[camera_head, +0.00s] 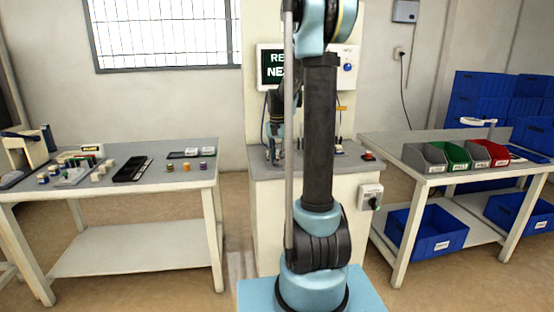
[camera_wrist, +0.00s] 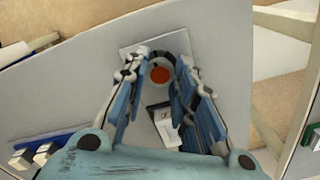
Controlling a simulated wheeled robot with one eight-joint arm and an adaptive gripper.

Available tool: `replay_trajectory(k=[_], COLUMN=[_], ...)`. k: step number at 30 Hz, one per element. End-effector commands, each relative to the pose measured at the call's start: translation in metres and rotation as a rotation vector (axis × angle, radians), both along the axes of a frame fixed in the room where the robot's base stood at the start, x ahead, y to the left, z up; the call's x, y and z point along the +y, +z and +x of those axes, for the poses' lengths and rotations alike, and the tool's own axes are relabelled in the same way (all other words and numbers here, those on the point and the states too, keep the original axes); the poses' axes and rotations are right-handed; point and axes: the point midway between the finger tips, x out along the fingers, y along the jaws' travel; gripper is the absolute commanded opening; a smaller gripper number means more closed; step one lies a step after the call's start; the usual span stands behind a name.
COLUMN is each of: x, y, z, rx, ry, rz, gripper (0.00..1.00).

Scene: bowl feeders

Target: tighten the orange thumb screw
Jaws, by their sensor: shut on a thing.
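The orange thumb screw (camera_wrist: 159,74) shows in the wrist view as a round orange top, seen from above. My gripper (camera_wrist: 158,62) has one finger on each side of it and is shut on it. A pale square plate (camera_wrist: 132,50) lies around the screw, partly covered by the fingers. In the head view my gripper (camera_head: 274,158) points down over the central bench (camera_head: 318,165). The screw cannot be made out there.
A screen (camera_head: 271,66) stands behind the bench. A red button (camera_head: 368,156) is at its right edge. The left table (camera_head: 120,200) holds small parts, including an orange round one (camera_head: 186,167). The right table holds grey, green and red bins (camera_head: 455,156).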

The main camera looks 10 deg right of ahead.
Motion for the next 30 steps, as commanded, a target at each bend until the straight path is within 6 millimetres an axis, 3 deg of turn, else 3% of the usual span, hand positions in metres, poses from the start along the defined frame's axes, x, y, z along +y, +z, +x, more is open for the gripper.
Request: replay_trajectory(k=[13, 14, 16, 17, 30], x=[-0.0013, -0.0013, -0.0011, -0.001, -0.0002], y=[0.0012, 0.0012, 0.001, 0.0009, 0.0062], z=[0.0037, 0.0037, 0.0032, 0.0029, 0.0009], rx=[-0.007, -0.007, -0.006, -0.005, -0.002], ry=[-0.011, -0.011, -0.011, -0.011, -0.01], rz=[-0.003, -0.003, -0.002, -0.002, 0.0], gripper=[0.01, 0.27, 0.43, 0.46, 0.46])
